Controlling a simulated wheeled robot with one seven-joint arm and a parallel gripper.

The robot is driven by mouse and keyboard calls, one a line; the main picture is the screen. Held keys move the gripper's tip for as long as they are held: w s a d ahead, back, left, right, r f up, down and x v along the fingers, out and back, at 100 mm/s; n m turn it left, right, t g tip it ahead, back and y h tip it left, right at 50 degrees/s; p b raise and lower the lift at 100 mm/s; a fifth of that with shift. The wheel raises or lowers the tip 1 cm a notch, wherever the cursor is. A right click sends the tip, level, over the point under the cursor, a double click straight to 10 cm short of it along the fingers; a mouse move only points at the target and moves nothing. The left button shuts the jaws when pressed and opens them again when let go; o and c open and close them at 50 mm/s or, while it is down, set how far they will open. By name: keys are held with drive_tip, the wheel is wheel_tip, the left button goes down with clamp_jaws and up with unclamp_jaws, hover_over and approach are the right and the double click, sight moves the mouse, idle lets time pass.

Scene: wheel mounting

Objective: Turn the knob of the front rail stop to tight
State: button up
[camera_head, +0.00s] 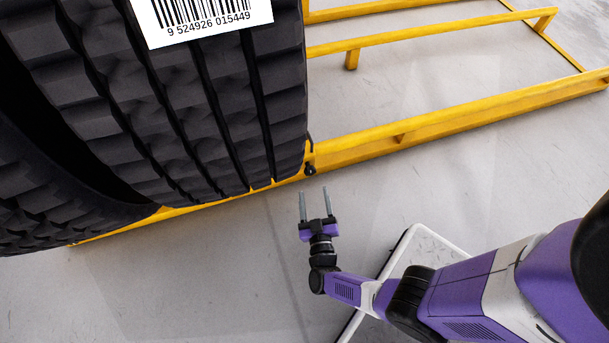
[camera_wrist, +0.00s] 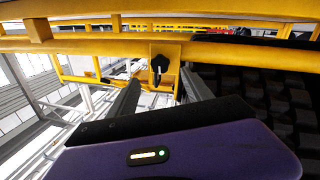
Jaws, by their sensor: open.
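The front rail stop's black knob (camera_head: 310,169) sits on the near yellow rail, right beside the big tire's lower right edge. In the wrist view the knob (camera_wrist: 159,65) shows as a black handle, pointing about up and down, on a yellow plate (camera_wrist: 165,52). My gripper (camera_head: 314,190) is open and empty, its two thin fingers spread and pointing toward the knob. It stays a short gap short of the knob. In the wrist view my gripper's fingers (camera_wrist: 155,93) frame the space below and either side of the knob. Nothing is between the fingers.
A large dark tire (camera_head: 215,110) with a barcode label (camera_head: 205,15) stands on the yellow rail frame (camera_head: 460,115), close left of the knob. Its tread (camera_wrist: 285,105) fills the right of the wrist view. The grey floor (camera_head: 200,285) in front of the rail is clear.

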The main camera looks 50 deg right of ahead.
drive_tip(key=x, duration=0.7)
drive_tip(key=shift+w+b, duration=0.2)
drive_tip(key=shift+b, duration=0.25)
drive_tip(key=shift+d+f, duration=0.1)
drive_tip(key=shift+d, duration=0.05)
clamp_jaws()
